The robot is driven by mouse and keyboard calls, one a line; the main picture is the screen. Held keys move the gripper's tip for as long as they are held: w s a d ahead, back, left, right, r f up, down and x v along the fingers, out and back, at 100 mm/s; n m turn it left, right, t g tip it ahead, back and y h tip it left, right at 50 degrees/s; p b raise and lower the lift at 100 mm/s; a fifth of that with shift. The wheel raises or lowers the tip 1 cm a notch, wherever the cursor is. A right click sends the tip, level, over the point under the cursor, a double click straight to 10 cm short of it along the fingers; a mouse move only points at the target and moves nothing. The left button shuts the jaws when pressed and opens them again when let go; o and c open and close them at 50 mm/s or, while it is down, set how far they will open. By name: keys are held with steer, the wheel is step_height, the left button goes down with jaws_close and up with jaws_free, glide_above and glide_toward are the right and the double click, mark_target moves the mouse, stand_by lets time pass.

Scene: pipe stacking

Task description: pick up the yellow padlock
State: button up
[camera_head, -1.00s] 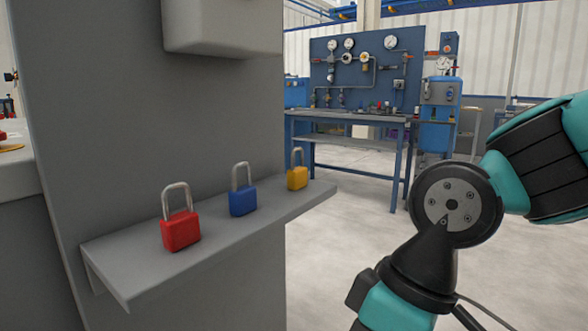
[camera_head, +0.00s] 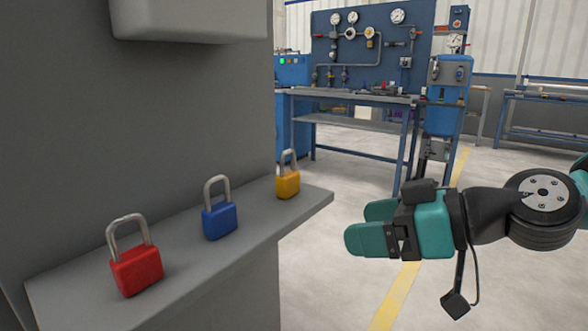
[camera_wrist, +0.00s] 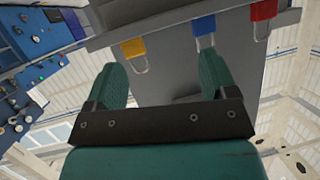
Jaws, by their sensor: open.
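The yellow padlock (camera_head: 287,184) stands upright on the grey shelf (camera_head: 232,250), at its far right end, with its silver shackle up. My gripper (camera_head: 362,229) is to the right of the shelf, a little lower in the picture than the padlock and apart from it, with its teal fingers pointing left. The wrist view appears upside down: the yellow padlock (camera_wrist: 134,48) is beyond the fingers, between them and toward the left one. My gripper (camera_wrist: 162,75) is open and nothing is between its fingers.
A blue padlock (camera_head: 219,219) and a red padlock (camera_head: 136,268) stand left of the yellow one on the same shelf. A grey wall (camera_head: 150,120) rises behind the shelf, with a grey box (camera_head: 190,18) above. A blue workbench (camera_head: 360,97) is farther back. Open floor lies right of the shelf.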

steer(key=w+d+r+t+p, duration=0.2)
steer(key=w+r+t, duration=0.2)
steer(key=p, duration=0.8)
glide_toward(293, 176)
steer(key=shift+m+y, duration=0.3)
steer(key=x, duration=0.5)
steer(key=shift+w+d+f, duration=0.1)
steer(key=shift+w+f, duration=0.1)
steer(key=shift+w, duration=0.1)
steer(key=shift+w+a+f+p, duration=0.25)
steer(key=shift+a+p, duration=0.1)
steer(key=shift+p, duration=0.1)
steer(key=p+x, duration=0.4)
steer(key=p, duration=0.1)
steer(key=shift+a+r, duration=0.2)
steer(key=shift+a, duration=0.05)
steer(key=shift+w+a+f, duration=0.25)
steer(key=shift+w+f, duration=0.05)
steer(key=c, duration=1)
step_height(293, 176, up, 10)
steer(key=shift+r+p, duration=0.1)
steer(key=shift+p, duration=1.1)
steer(key=shift+c, duration=0.2)
